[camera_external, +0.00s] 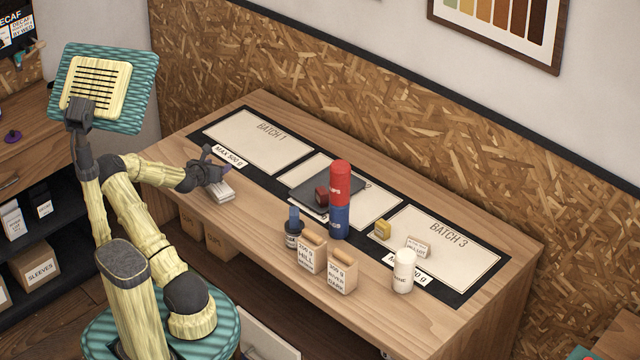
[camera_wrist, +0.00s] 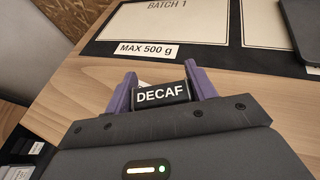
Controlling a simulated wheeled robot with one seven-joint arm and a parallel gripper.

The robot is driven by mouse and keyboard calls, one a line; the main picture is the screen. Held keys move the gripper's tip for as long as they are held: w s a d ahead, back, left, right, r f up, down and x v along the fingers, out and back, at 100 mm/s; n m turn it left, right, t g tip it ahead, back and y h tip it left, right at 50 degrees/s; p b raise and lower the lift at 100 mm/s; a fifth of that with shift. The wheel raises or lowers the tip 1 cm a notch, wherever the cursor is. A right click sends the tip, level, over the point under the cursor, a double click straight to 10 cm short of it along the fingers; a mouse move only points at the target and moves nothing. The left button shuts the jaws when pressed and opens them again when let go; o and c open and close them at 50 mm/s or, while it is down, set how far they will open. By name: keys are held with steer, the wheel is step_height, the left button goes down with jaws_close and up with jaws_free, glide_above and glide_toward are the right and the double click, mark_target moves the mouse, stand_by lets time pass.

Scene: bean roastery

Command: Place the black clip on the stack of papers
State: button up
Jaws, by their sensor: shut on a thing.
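My gripper (camera_external: 215,170) is over the left front part of the wooden table. In the wrist view its two purple fingers (camera_wrist: 162,78) are closed on the sides of a black clip (camera_wrist: 160,95) with a white DECAF label facing the camera. The clip cannot be made out in the external view. The stack of papers (camera_external: 222,193) is a small white pile near the front edge, just below my gripper in the picture. In the wrist view a sliver of white (camera_wrist: 144,84) shows behind the clip; the rest is hidden. I cannot tell whether the clip touches the papers.
A BATCH 1 sheet (camera_external: 258,142) with a MAX 500 g label (camera_external: 228,156) lies beyond my gripper.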

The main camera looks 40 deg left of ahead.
steer(key=shift+f, duration=1.3)
steer(key=shift+f, duration=0.1)
steer(key=o, duration=0.9)
steer(key=shift+o, duration=0.2)
steer(key=shift+s, duration=0.1)
steer(key=v, duration=1.2)
steer(key=shift+r, duration=0.2)
steer(key=shift+a, duration=0.1)
